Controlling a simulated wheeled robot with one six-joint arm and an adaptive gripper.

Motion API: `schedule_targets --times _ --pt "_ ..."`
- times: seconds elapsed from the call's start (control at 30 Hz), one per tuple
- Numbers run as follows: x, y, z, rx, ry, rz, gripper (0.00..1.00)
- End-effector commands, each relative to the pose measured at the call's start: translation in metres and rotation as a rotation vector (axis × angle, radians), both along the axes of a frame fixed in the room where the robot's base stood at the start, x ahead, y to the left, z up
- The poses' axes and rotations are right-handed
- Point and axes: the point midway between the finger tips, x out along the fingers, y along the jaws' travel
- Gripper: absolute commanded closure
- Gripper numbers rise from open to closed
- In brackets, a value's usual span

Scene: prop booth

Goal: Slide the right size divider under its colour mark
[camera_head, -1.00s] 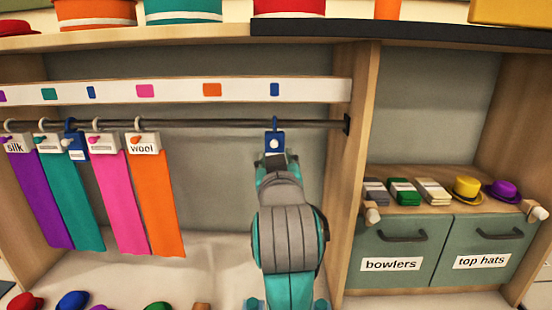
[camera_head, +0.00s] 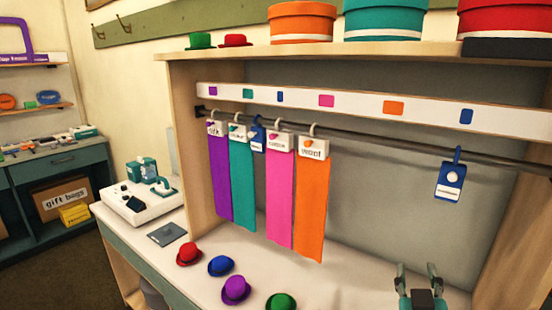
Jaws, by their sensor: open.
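A blue divider (camera_head: 449,183) with a white label and knob hangs from the rail (camera_head: 380,138) at the right. It hangs below, and slightly left of, the right-hand blue mark (camera_head: 466,116) on the white strip (camera_head: 430,107). A second blue divider (camera_head: 258,139) hangs between the teal and pink scarves, near the left blue mark (camera_head: 280,97). The size lettering is too small to read. My gripper (camera_head: 417,273) is at the bottom right, open and empty, below and apart from the right divider. Part of my gripper is cut off by the frame edge.
Purple (camera_head: 219,190), teal (camera_head: 241,185), pink (camera_head: 281,195) and orange (camera_head: 311,205) scarves hang on the left half of the rail. Several small hats, including a purple one (camera_head: 236,290), lie on the counter below. The rail between the orange scarf and right divider is clear.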

Motion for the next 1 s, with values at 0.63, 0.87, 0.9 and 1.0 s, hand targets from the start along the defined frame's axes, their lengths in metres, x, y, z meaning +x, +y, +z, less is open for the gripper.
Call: schedule_targets --times 0.63,0.87,0.9,1.0 --pt "-0.117 0.051 -0.176 0.042 0.1 0.219 0.56" --pt "-0.178 0.065 -0.216 0.093 0.126 0.275 0.56" --pt "-0.189 0.067 -0.221 0.105 0.129 0.283 0.56" --pt "-0.218 0.072 -0.233 0.132 0.139 0.3 0.56"
